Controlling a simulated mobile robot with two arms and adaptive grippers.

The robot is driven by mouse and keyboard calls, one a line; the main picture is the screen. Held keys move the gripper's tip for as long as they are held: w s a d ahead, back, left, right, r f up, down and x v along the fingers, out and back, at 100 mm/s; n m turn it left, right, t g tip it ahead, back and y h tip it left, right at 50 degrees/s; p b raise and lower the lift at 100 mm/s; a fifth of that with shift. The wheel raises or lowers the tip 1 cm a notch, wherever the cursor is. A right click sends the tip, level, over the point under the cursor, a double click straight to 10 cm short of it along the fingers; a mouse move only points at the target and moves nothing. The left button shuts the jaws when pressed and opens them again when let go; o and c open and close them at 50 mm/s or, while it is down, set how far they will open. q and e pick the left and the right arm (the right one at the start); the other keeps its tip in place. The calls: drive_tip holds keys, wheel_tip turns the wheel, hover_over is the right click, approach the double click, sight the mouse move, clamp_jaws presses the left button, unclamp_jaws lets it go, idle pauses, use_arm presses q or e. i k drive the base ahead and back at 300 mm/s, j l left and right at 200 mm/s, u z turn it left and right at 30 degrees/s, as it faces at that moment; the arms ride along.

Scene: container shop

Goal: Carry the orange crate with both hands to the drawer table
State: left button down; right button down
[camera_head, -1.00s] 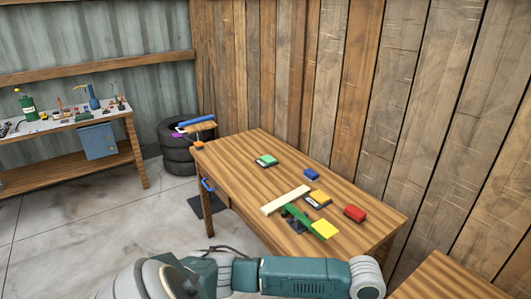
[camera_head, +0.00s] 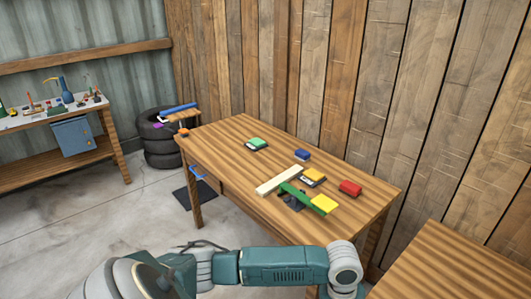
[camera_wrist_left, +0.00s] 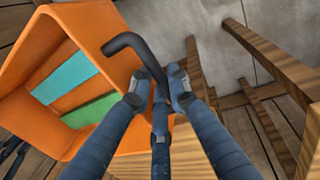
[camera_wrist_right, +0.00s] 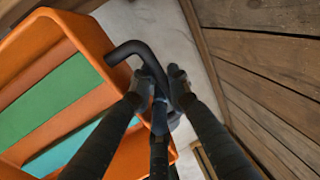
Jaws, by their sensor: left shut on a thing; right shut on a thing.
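The orange crate (camera_wrist_left: 78,18) shows in the left wrist view, with teal and green pieces inside. It also shows in the right wrist view (camera_wrist_right: 84,28). My left gripper (camera_wrist_left: 158,92) is shut on a black bent handle (camera_wrist_left: 128,42) at the crate's side. My right gripper (camera_wrist_right: 155,90) is shut on a similar black handle (camera_wrist_right: 128,48). The fingers partly hide both grips. In the head view neither the crate nor the grippers show. The drawer table (camera_head: 232,133) stands ahead there, with a blue drawer handle (camera_head: 197,172) on its near left side.
The table bears a green-topped item (camera_head: 257,143), a wooden strip (camera_head: 279,180), a red block (camera_head: 350,188) and other small items. Stacked tyres (camera_head: 160,142) stand behind its far left end. A plank wall runs along its back. Another wooden surface (camera_head: 455,270) is at lower right.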

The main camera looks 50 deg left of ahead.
sight(224, 151)
drive_tip(key=k+j, duration=0.1)
drive_tip(key=j, duration=4.85)
drive_tip(key=i+z, duration=0.05)
drive_tip(key=i, duration=0.05)
